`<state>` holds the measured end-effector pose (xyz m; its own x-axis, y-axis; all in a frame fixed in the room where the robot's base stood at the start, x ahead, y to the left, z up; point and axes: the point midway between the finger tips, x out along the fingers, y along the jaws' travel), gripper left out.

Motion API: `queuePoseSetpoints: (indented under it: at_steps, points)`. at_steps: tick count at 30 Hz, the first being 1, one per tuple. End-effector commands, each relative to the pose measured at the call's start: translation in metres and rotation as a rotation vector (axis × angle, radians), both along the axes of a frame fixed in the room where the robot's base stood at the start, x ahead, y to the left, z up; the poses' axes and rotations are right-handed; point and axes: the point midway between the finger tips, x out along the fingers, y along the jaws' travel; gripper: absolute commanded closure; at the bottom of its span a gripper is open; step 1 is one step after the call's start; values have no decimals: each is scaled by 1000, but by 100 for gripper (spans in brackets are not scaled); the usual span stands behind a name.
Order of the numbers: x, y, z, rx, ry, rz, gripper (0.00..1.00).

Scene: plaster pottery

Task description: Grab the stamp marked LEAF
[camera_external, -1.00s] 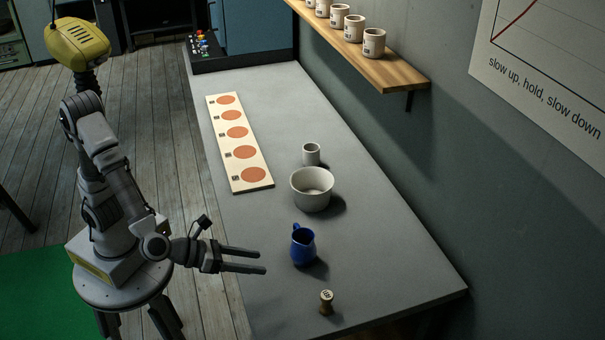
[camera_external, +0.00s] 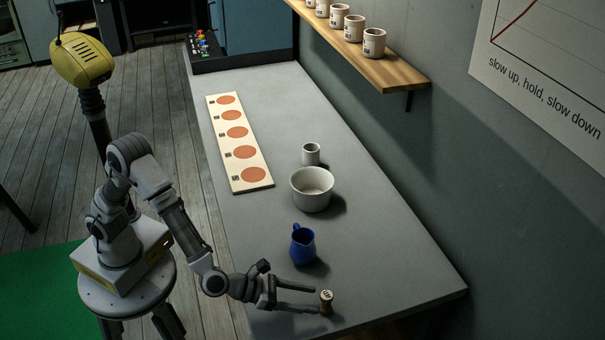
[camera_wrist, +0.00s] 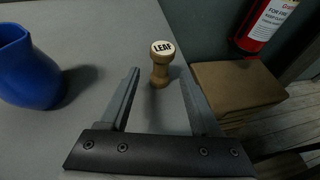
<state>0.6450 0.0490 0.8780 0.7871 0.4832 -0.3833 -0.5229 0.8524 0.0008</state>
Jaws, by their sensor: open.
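The stamp (camera_external: 326,301) is a small wooden piece with a narrow waist and a pale round top, standing upright near the front end of the grey table. In the wrist view its top reads LEAF, and the stamp (camera_wrist: 161,66) stands just beyond and between the fingertips. My gripper (camera_external: 317,298) is open and low over the table, its fingers pointing right toward the stamp. The wrist view shows my gripper (camera_wrist: 162,78) with both fingers apart and nothing held. I cannot tell whether a finger touches the stamp.
A blue jug (camera_external: 303,245) stands close behind my gripper; it also shows at left in the wrist view (camera_wrist: 28,72). A white bowl (camera_external: 312,189) and small cup (camera_external: 311,154) stand farther back. A board with orange discs (camera_external: 241,167) lies left. The table's right edge is near the stamp.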

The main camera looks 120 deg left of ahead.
Motion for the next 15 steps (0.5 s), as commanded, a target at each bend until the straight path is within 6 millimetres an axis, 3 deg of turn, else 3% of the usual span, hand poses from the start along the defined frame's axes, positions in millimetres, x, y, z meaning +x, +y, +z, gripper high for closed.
queuePoseSetpoints:
  at_steps: [15]
  points:
    - [44, 25, -17, -1, -1, -1, 36]
